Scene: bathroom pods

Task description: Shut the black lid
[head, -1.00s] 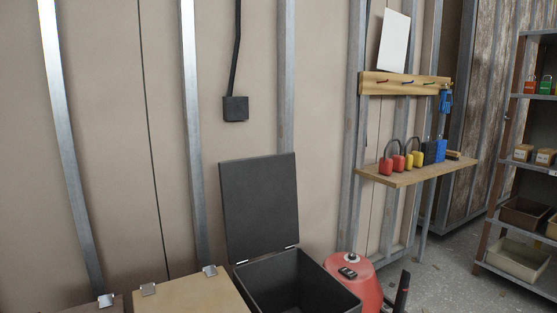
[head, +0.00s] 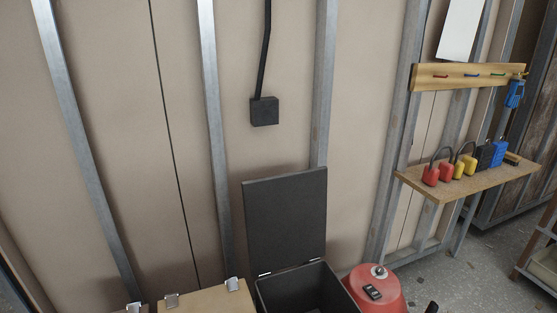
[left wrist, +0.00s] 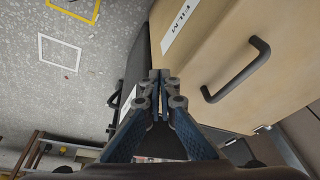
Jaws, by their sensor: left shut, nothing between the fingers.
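The black lid (head: 285,218) stands open and upright, hinged at the back of a black box (head: 291,293), against the wall side. The box is open at the top, and its lower part is cut off by the picture's bottom edge. My left gripper (left wrist: 160,78) shows only in the left wrist view. It is shut and empty, in front of a tan box (left wrist: 225,60) with a dark handle, with a dark surface beside it. The black lid cannot be made out there. My right gripper is in neither view.
A tan box (head: 212,302) stands left of the black box, and a red rounded container (head: 386,292) stands right of it. A wooden shelf (head: 455,186) with several padlocks is at the right.

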